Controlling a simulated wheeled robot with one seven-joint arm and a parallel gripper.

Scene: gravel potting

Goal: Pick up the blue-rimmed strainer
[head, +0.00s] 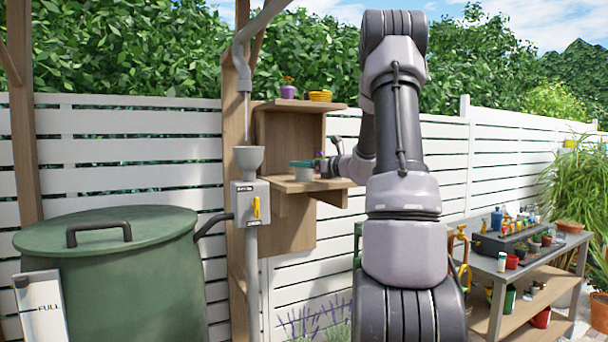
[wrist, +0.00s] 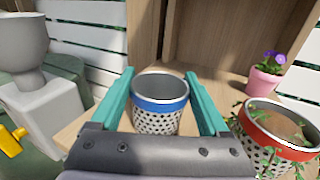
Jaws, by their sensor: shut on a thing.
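The blue-rimmed strainer (wrist: 158,123) is a white perforated cup with a blue band and a grey inside. It stands upright between the teal fingers of my gripper (wrist: 158,77) in the wrist view. The gripper is shut on it, with one finger on each side. Its lower part is hidden behind the gripper body. In the head view my gripper is small, at the lower wooden shelf (head: 296,185). I cannot tell whether the strainer still touches the shelf.
A red-rimmed strainer (wrist: 281,132) with plant bits stands close on the right. A pink pot with purple flowers (wrist: 265,82) is behind it. A grey funnel and pipe (head: 249,160) stand left of the shelf. An upper shelf (head: 290,105) overhangs. A potting bench (head: 500,262) is at right.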

